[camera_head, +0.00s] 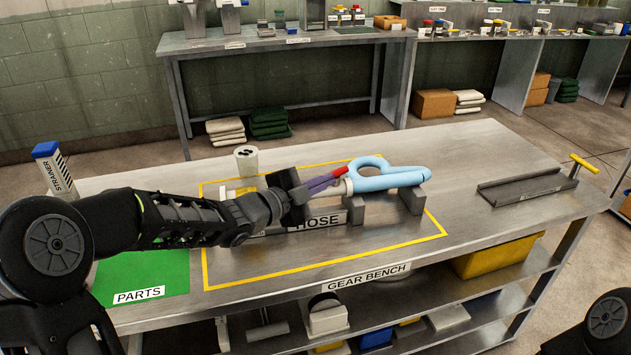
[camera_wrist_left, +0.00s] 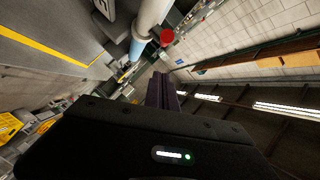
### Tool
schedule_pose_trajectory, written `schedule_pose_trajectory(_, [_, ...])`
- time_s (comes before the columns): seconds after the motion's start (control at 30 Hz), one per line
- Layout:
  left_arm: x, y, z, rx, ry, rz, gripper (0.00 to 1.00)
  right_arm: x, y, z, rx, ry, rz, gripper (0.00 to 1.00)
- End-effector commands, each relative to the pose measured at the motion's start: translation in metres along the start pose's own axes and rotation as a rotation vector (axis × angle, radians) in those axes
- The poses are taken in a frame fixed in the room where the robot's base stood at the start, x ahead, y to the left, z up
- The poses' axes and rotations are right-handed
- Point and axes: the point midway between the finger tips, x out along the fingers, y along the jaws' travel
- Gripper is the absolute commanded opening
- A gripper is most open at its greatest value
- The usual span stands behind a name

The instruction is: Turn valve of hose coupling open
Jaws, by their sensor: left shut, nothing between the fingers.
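The light blue hose (camera_head: 395,179), with a loop on it, rests on grey blocks on the bench. A pale coupling part (camera_head: 341,188) meets its left end. A red valve handle (camera_head: 341,172) shows right by the tips of my left gripper (camera_head: 327,183). The gripper is shut and empty, its purple-grey fingers pointing right along the coupling and hiding part of it. In the left wrist view, the red handle's round end (camera_wrist_left: 167,37) stands beyond the shut fingers (camera_wrist_left: 162,90), beside the pale pipe (camera_wrist_left: 152,14). I cannot tell whether they touch. My right gripper is out of view.
A yellow outline (camera_head: 320,271) frames the hose stand (camera_head: 357,210). A white cylinder (camera_head: 246,160) stands behind my left arm. The bench's right front is clear.

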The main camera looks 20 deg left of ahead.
Motion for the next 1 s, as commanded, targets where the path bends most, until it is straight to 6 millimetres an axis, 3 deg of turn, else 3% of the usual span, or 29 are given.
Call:
schedule_pose_trajectory(0.3, [0.012,-0.001,0.036,-0.001,-0.002,0.0,0.0,-0.009,-0.004,0.0,0.0,0.0,0.0,0.59])
schedule_pose_trajectory(0.7, [0.012,0.001,0.041,-0.001,-0.003,0.001,0.0,-0.008,-0.003,0.0,0.001,0.0,0.0,0.59])
schedule_pose_trajectory(1.0, [0.015,-0.016,0.067,-0.001,-0.004,0.001,0.0,-0.001,0.0,0.0,0.0,0.0,0.0,0.59])
